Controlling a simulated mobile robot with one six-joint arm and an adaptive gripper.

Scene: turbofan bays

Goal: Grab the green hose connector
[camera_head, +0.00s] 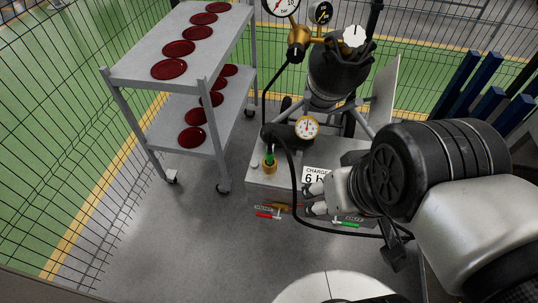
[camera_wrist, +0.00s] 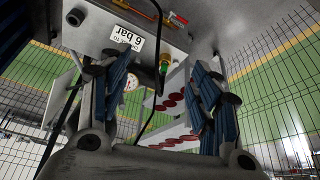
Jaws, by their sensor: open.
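The green hose connector (camera_head: 269,159) stands upright in a brass fitting (camera_head: 269,168) on top of a grey box (camera_head: 262,183), left of a small dial gauge. In the wrist view the green connector (camera_wrist: 164,69) shows small, between the two fingers in the picture. My gripper (camera_head: 314,199) is open and empty. In the head view it is to the right of and lower than the connector, apart from it, over the front of the box. In the wrist view the fingers of my gripper (camera_wrist: 162,75) are spread wide.
A black hose (camera_head: 294,185) loops in front of the box near my gripper. A dial gauge (camera_head: 306,127), red valve handle (camera_head: 268,216) and green valve handle (camera_head: 350,224) are close by. A cart (camera_head: 120,75) with dark red discs stands left. Floor at lower left is clear.

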